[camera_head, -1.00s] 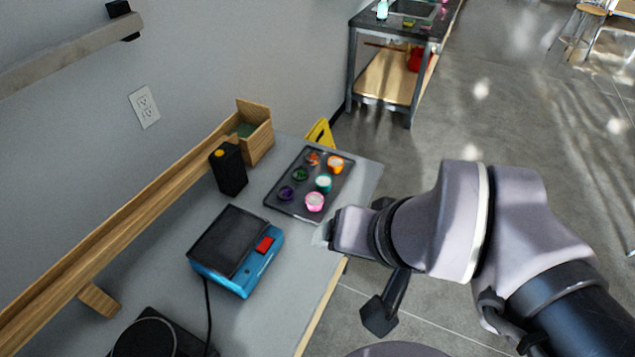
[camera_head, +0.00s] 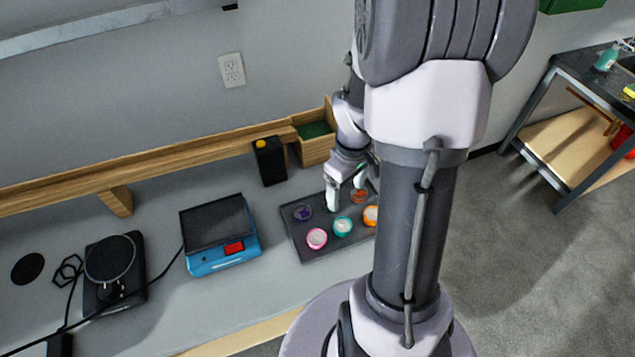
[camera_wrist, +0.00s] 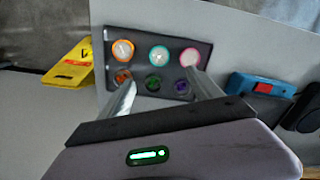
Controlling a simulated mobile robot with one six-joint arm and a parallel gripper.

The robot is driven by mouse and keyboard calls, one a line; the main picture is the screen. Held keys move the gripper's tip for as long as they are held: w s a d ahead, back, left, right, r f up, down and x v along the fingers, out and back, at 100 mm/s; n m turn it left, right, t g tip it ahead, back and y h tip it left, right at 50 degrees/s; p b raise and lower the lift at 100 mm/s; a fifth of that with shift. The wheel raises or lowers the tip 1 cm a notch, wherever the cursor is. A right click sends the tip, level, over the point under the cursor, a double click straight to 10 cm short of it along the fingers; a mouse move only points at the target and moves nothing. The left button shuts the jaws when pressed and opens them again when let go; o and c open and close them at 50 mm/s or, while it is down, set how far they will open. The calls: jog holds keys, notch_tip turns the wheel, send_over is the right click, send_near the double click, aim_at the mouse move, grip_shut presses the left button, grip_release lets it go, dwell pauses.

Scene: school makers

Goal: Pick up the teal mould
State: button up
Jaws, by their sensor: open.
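The teal mould (camera_head: 343,226) is a small round cup with a pale filling. It sits in the front row of the dark tray (camera_head: 320,252), between the pink mould (camera_head: 317,238) and the orange mould (camera_head: 371,215). In the wrist view the teal mould (camera_wrist: 159,54) is in the middle of the far row. My gripper (camera_head: 346,197) is open and empty over the back row of the tray. In the wrist view its fingers (camera_wrist: 160,79) spread either side of the green mould (camera_wrist: 153,82), with the teal mould beyond them. The green mould is hidden in the head view.
A purple mould (camera_head: 303,212) and a dark orange mould (camera_head: 358,195) share the tray's back row. A blue scale (camera_head: 222,262) stands left of the tray. A black box (camera_head: 269,161) and a wooden bin (camera_head: 318,150) stand behind. A yellow sign (camera_wrist: 72,66) is beside the tray.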

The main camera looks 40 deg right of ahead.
jog(key=b, duration=0.5)
send_near(343, 225)
jog(key=f, duration=0.3)
jog(key=a+f, duration=0.1)
jog(key=f, duration=0.2)
jog(key=f+b, duration=0.1)
jog(key=f, duration=0.1)
jog(key=d+f+b, duration=0.1)
jog(key=f, duration=0.1)
jog(key=shift+f, duration=0.15)
